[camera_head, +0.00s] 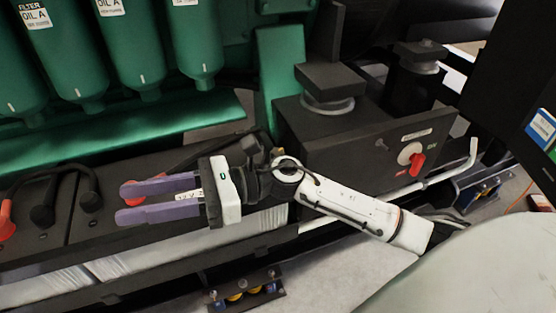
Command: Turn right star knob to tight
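My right gripper (121,203) reaches in from the right, its two purple fingers pointing left over the black battery boxes. The fingers are apart, with a gap between them. A red terminal cover (132,197) shows between and behind the fingertips; I cannot tell whether they touch it. No star knob can be made out for certain. A red rotary handle (417,164) on a pale round base sits on the dark box at right, well away from the gripper. My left gripper is not in view.
Green oil filters (137,45) hang above a green ledge (140,130). A black terminal cover (90,201) and cables lie left of the fingers. A dark box (340,150) with mounts stands behind my arm. A black panel (515,90) is at right. Grey floor (325,255) shows below.

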